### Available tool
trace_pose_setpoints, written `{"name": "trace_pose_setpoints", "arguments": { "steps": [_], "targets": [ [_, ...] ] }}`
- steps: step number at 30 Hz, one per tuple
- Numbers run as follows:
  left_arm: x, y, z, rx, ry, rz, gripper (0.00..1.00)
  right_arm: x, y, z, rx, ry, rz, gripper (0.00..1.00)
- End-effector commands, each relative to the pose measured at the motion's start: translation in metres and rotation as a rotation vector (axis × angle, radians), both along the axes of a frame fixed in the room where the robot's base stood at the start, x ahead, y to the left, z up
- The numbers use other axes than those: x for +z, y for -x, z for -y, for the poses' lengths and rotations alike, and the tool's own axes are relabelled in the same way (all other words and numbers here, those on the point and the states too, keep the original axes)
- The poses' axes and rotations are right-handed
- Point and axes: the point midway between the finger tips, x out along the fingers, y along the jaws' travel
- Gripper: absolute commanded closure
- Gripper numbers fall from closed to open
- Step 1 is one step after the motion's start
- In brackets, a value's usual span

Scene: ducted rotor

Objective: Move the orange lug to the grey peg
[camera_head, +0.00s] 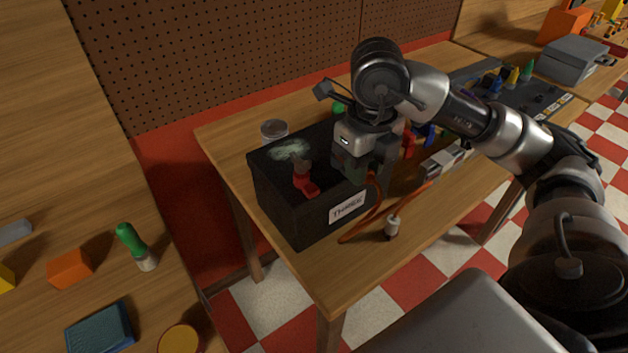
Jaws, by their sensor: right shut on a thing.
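My right gripper (358,178) points down at the right side of a black open box with a label. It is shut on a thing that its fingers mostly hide. I cannot make out the lug's shape. A grey-white block (446,162) lies right of the gripper; I cannot tell a grey peg on it for certain. My left gripper is not in view.
The black box (282,212) holds a red-handled thing (305,183). A small pale plug-like thing (393,228) is near the table's front edge. A can (274,131) stands behind the box. Coloured pieces and a grey case (575,60) are farther right. My right arm covers part of the table.

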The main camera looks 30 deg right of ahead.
Motion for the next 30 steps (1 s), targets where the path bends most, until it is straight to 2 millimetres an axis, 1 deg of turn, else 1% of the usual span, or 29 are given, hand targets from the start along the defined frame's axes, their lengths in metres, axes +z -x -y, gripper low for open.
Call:
{"name": "trace_pose_setpoints", "arguments": {
  "steps": [10,11,16,25,28,30],
  "targets": [
    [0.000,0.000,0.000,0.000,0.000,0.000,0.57,0.000,-0.009,-0.001,0.000,0.000,-0.001,1.00],
    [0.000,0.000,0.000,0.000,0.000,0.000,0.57,0.000,-0.009,-0.001,0.000,0.001,-0.001,0.71],
    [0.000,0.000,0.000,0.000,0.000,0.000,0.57,0.000,-0.008,-0.001,0.000,0.001,0.000,0.45],
    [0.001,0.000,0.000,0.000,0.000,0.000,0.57,0.001,-0.008,-0.001,0.000,0.001,0.000,0.44],
    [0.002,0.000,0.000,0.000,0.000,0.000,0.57,0.010,-0.009,0.000,0.000,0.001,0.002,0.44],
    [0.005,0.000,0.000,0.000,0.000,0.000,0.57,0.020,-0.009,0.000,0.000,0.001,0.005,0.44]
  ]
}}
